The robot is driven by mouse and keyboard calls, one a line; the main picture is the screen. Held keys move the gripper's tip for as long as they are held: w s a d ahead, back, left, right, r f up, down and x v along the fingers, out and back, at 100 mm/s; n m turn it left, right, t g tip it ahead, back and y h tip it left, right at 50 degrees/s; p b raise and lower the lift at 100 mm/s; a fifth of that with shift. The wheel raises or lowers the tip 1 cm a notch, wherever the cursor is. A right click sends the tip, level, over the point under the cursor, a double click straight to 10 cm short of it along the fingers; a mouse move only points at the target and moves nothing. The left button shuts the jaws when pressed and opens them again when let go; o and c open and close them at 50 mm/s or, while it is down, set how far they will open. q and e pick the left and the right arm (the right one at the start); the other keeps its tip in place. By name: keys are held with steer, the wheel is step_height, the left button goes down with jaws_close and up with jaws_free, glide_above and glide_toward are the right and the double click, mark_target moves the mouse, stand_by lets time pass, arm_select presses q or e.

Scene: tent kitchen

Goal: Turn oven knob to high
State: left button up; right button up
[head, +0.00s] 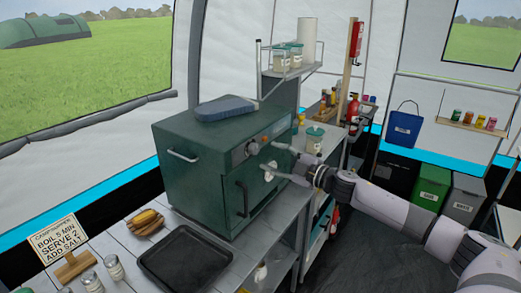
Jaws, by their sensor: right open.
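The oven (190,160) is a dark green box on the counter. A round knob (252,148) with a pale ring sits on the upper part of its front panel. I cannot read its setting. My right gripper (271,158) comes in from the right, with its fingers apart in front of the panel. Its fingertips are just right of the knob, and the knob does not appear to be between them. I cannot tell whether either finger touches the oven. My left gripper is out of view.
A blue folded cloth or pad (225,108) lies on top of the oven. A shelf with jars (282,62) rises behind. Bins (430,187) stand at right.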

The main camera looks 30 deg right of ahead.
mark_target(257, 151)
steer(key=p+x, duration=0.1)
steer(key=x, duration=0.3)
steer(key=shift+w+r, duration=0.1)
steer(key=shift+w, duration=0.05)
steer(key=shift+w+a+p, duration=0.2)
steer(key=shift+w+p, duration=0.2)
steer(key=shift+w, duration=0.25)
steer(key=shift+c, duration=0.5)
steer(key=c, duration=1.1)
